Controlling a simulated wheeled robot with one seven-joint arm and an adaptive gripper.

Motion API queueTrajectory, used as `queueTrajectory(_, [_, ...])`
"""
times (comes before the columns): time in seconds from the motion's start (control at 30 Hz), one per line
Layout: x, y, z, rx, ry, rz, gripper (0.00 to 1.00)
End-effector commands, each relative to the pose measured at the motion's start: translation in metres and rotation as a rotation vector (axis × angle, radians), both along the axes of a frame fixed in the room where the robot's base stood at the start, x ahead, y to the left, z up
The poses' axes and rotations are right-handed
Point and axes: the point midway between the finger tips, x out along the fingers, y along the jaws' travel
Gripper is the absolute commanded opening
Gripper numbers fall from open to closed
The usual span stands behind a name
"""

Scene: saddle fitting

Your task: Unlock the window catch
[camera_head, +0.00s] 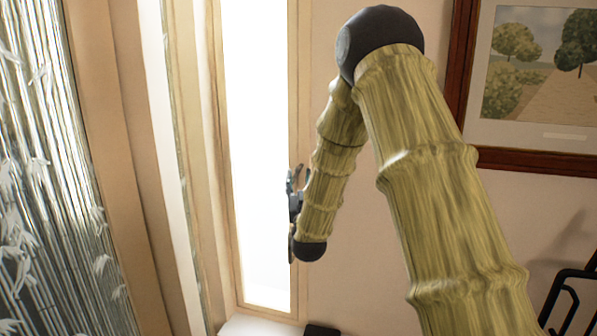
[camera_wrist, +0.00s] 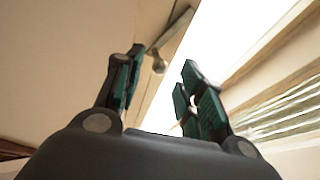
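The window catch (camera_wrist: 172,32) shows in the wrist view as a slim metal-looking bar with a small rounded knob (camera_wrist: 159,66) at its lower end, beside the bright window. My gripper (camera_wrist: 162,57) is open, with one finger left of the knob and the other to its right. The knob appears in the gap beyond the fingertips; I cannot tell whether anything touches. In the head view my gripper (camera_head: 295,183) is partly hidden behind my arm, at the right edge of the window (camera_head: 258,150). The catch cannot be made out there.
A pale wooden frame (camera_head: 218,190) borders the window on the left, next to a bamboo-patterned panel (camera_head: 50,190). A framed landscape picture (camera_head: 535,85) hangs on the right wall. A dark metal object (camera_head: 570,300) stands at lower right.

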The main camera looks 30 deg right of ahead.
Motion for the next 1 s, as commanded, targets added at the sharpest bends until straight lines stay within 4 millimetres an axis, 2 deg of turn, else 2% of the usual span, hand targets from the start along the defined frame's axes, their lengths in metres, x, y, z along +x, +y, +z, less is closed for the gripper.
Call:
queueTrajectory(0.23, [0.018, -0.009, 0.008, 0.0, 0.001, 0.0, 0.39])
queueTrajectory(0.57, [0.02, -0.01, 0.009, 0.0, 0.001, 0.0, 0.39])
queueTrajectory(0.63, [0.02, -0.01, 0.009, 0.0, 0.001, 0.0, 0.31])
queueTrajectory(0.8, [0.02, -0.01, 0.009, 0.0, 0.001, 0.0, 0.0])
queueTrajectory(1.0, [0.02, -0.01, 0.009, 0.0, 0.001, 0.0, 0.0])
